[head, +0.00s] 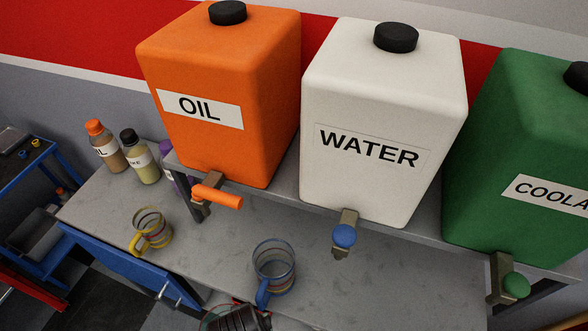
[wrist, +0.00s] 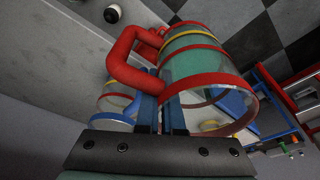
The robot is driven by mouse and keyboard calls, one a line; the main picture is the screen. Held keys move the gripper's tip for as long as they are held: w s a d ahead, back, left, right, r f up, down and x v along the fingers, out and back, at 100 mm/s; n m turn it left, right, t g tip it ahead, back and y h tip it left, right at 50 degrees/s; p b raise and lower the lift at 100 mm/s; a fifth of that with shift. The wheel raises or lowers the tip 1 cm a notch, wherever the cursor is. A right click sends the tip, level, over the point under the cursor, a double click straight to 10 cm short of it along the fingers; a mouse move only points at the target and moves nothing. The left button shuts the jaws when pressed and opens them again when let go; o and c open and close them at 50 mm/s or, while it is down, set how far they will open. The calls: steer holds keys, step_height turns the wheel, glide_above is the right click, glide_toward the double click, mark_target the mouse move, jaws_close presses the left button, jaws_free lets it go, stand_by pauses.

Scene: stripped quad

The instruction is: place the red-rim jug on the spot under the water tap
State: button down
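The red-rim jug (wrist: 205,58) is clear with red and yellow bands, a red handle (wrist: 122,58) and a greenish area showing through it. My gripper (wrist: 160,108) is shut on it at the handle side, near the rim. The jug is seen over the floor, apparently held in the air. In the head view, my dark gripper (head: 240,319) is at the bottom edge, and only part of the jug's rim shows. The white water tank (head: 383,105) has a blue-knobbed tap (head: 344,238). Bare grey bench lies below it; no marked spot is distinguishable.
A blue-handled jug (head: 274,268) stands on the bench (head: 345,300), left of the water tap. A yellow-handled jug (head: 150,231) stands further left. The oil tank (head: 225,75) and coolant tank (head: 520,150) flank the water tank. Bottles (head: 138,158) stand at the left.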

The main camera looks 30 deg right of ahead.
steer(key=s+d+m, duration=0.1)
steer(key=s+d+f+m, duration=0.1)
steer(key=s, duration=0.1)
steer(key=s+d+m, duration=0.1)
steer(key=shift+s+d+f+g+h, duration=0.1)
steer(key=shift+s+f+g+h, duration=0.2)
steer(key=shift+f+g, duration=0.1)
steer(key=s+d+f+m+g+h+b, duration=0.1)
steer(key=s+d+m, duration=0.2)
steer(key=s+m, duration=0.55)
steer(key=shift+n, duration=0.35)
steer(key=shift+w+d+f+p, duration=0.25)
steer(key=shift+w+d+p, duration=0.35)
steer(key=shift+w+d, duration=1.4)
steer(key=shift+w+d+f+p, duration=0.2)
steer(key=shift+w+d+p, duration=0.7)
steer(key=shift+d, duration=1.75)
steer(key=shift+w+d+f+p, duration=0.25)
steer(key=shift+w+d, duration=1.65)
steer(key=shift+d, duration=0.45)
steer(key=c, duration=1.1)
jaws_free()
steer(key=shift+f, duration=0.1)
steer(key=shift+o, duration=0.3)
